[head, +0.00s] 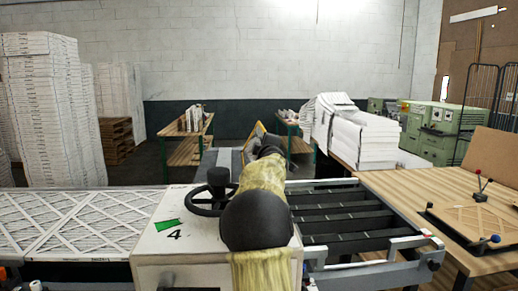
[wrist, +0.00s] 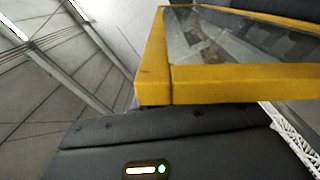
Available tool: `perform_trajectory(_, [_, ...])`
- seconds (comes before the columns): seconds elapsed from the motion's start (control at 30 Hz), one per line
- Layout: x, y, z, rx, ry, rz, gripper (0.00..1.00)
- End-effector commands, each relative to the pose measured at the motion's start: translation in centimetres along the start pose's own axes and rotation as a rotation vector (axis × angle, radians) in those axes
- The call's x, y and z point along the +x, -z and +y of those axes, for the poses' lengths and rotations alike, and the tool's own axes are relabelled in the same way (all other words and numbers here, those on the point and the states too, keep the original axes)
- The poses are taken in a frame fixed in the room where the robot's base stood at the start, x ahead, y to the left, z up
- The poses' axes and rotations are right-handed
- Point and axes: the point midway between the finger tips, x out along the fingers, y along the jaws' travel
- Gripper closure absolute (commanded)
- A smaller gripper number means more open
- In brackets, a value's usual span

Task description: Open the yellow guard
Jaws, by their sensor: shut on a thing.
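The yellow guard is a yellow frame around a clear pane. In the wrist view its near bar and corner (wrist: 240,79) fill the upper right, right against the dark body of my gripper (wrist: 150,112). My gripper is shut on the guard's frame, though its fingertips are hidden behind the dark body. In the head view only a small slanted piece of the yellow guard (head: 258,128) shows past the end of my arm; the gripper and most of the guard are hidden there. The guard looks tilted up, but I cannot tell how far.
A white machine housing (head: 200,250) with a black handwheel (head: 212,192) stands below my arm. Filters (head: 80,225) lie on the left; a roller bed (head: 350,212) and a wooden table (head: 420,205) are on the right. White stacks (head: 45,110) stand behind.

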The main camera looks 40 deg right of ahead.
Motion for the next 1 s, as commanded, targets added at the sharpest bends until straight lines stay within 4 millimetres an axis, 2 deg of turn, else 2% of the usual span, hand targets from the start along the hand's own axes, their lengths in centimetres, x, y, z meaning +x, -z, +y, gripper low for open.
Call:
perform_trajectory(0.37, [0.0, -0.3, 0.2, -0.007, -0.003, -0.005, 1.00])
perform_trajectory(0.4, [0.0, -0.3, 0.2, -0.007, -0.003, -0.005, 0.84])
perform_trajectory(0.5, [0.0, -0.2, 0.2, -0.006, -0.003, -0.003, 0.68])
perform_trajectory(0.83, [-0.2, -0.1, 0.1, -0.004, -0.001, -0.002, 0.68])
perform_trajectory(1.0, [-1.4, -0.1, -0.1, -0.003, -0.002, -0.002, 0.68])
